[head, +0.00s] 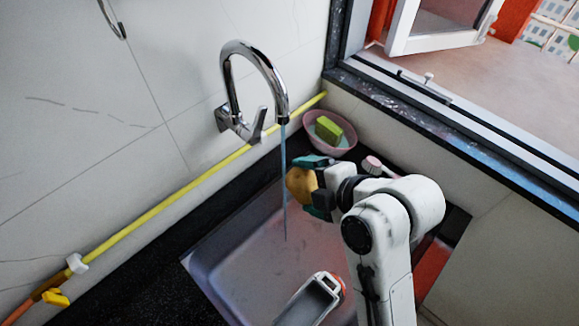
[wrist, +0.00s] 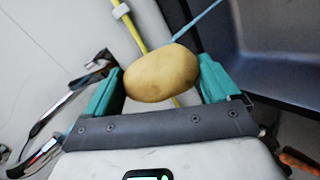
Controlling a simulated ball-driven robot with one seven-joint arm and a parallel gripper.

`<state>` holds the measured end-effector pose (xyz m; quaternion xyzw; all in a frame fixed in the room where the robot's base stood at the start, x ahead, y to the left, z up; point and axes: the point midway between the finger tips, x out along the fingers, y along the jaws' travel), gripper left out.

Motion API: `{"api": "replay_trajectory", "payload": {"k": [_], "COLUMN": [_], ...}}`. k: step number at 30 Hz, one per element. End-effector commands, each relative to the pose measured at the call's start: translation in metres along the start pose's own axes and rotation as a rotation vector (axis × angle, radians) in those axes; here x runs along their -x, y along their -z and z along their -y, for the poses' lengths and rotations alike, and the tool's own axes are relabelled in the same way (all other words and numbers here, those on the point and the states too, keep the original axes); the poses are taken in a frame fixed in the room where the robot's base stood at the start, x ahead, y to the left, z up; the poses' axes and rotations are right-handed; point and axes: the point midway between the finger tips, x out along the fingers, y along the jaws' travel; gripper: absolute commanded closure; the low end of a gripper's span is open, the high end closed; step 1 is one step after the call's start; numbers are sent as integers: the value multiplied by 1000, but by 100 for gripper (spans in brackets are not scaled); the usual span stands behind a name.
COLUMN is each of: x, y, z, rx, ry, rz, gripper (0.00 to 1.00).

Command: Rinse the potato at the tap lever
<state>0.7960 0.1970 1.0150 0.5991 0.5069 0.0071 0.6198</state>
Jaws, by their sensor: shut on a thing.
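My gripper (head: 313,185) is shut on the potato (head: 301,186), a plain tan-brown one, and holds it above the sink (head: 250,270). In the wrist view the potato (wrist: 161,73) sits between the two teal fingers. The chrome tap (head: 255,50) is fixed to the wall with its lever (head: 259,122) at its base. A thin blue stream of water (head: 284,190) falls from the spout into the sink. In the head view the stream passes close to the left side of the potato. In the wrist view the stream (wrist: 200,20) seems to reach the potato's upper right.
A pink bowl (head: 345,147) with a green sponge (head: 328,130) stands behind the sink, near a pink-ended brush (head: 373,165). A yellow hose (head: 160,215) runs along the wall. A grey, open-topped object (head: 305,303) is at the front of the sink. An open window is at right.

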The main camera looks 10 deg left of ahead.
Motion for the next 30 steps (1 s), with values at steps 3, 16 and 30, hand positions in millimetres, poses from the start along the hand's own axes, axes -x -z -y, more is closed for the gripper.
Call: {"api": "replay_trajectory", "payload": {"k": [3, 16, 30], "x": [7, 28, 30], "y": [2, 7, 8], "z": [5, 25, 27], "rx": [0, -1, 0], "ry": [-1, 0, 0], "rz": [1, 0, 0], "gripper": [45, 45, 45]}}
